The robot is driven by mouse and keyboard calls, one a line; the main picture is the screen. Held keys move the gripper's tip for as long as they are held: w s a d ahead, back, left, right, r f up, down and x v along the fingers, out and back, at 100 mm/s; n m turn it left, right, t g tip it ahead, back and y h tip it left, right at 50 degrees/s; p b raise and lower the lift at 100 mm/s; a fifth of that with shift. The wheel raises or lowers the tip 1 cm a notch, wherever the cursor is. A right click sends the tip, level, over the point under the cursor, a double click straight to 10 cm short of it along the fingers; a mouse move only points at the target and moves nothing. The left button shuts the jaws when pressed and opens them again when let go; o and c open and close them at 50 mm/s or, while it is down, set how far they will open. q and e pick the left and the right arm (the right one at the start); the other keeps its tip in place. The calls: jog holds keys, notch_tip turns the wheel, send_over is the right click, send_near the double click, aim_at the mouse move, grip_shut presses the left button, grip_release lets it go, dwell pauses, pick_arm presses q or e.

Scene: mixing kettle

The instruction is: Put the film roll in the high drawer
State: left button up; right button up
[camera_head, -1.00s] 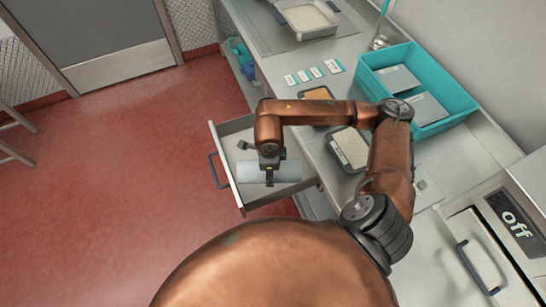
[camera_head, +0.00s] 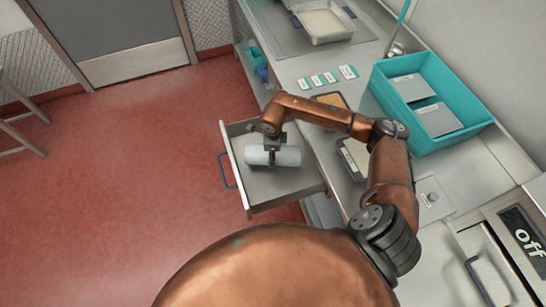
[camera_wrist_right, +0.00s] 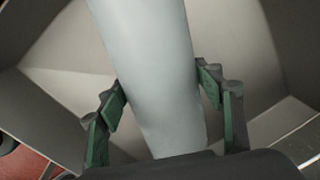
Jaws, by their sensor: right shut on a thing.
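The film roll (camera_head: 289,156) is a pale grey-blue cylinder. It lies lengthwise across the picture within the outline of the open drawer (camera_head: 262,188). My right gripper (camera_head: 273,155) is shut around the roll near its middle. In the right wrist view the roll (camera_wrist_right: 152,60) runs between the two green-padded fingers of the gripper (camera_wrist_right: 160,92), with drawer walls around it. I cannot tell whether the roll touches the drawer floor. The drawer is pulled out from the counter and has a dark handle on its front. My left gripper is not in view.
Another drawer handle (camera_head: 478,280) is at the lower right.

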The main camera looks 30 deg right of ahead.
jog(key=shift+w+f, duration=0.2)
jog(key=shift+f, duration=1.45)
jog(key=shift+f, duration=0.1)
jog(key=shift+f, duration=0.15)
jog(key=o, duration=1.7)
jog(key=shift+s, duration=0.1)
jog(key=r, duration=0.8)
jog(key=s+r, duration=0.1)
jog(key=r, duration=0.3)
jog(key=shift+a+r, duration=0.15)
jog(key=shift+a, duration=0.15)
